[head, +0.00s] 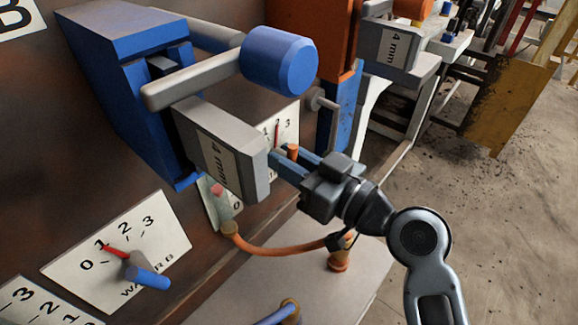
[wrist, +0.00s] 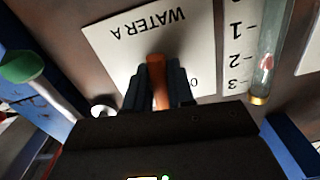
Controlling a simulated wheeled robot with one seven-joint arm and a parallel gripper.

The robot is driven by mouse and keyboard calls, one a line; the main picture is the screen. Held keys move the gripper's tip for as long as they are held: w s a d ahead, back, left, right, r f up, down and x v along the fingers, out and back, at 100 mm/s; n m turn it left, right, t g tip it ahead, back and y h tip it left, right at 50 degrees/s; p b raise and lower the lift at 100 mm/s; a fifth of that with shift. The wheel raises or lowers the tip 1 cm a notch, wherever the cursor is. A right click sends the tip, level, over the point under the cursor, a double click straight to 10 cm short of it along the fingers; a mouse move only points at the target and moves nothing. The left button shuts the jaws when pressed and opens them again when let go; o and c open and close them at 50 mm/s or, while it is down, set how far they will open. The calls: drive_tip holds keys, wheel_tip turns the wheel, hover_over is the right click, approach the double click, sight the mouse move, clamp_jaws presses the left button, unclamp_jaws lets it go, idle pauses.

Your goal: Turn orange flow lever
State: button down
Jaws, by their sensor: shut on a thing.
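The orange flow lever (wrist: 157,76) is on the white WATER A dial plate (wrist: 110,48) in the wrist view. My gripper (wrist: 158,92) is shut on the lever, with a dark finger on each side of it. In the head view, a small orange end of the lever (head: 292,151) shows between the blue-grey fingers of my gripper (head: 283,160). A red pointer (head: 277,131) shows on the WATER A dial near the 2. The grey 4 mm block (head: 215,150) hides part of this dial.
A glass tube with a red float (wrist: 267,62) stands beside a 1-2-3 scale. An orange hose (head: 285,248) runs below my gripper. The WATER B dial (head: 75,273) has a blue lever (head: 150,278). A blue cylinder (head: 279,59) juts out above. Open floor lies to the right.

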drive_tip(key=c, duration=1)
unclamp_jaws()
drive_tip(key=shift+o, duration=0.2)
drive_tip(key=b+v, duration=0.1)
drive_tip(key=v, duration=0.6)
drive_tip(key=shift+s+d+b, duration=0.25)
drive_tip(key=shift+d+b, duration=0.05)
drive_tip(key=shift+d, duration=0.05)
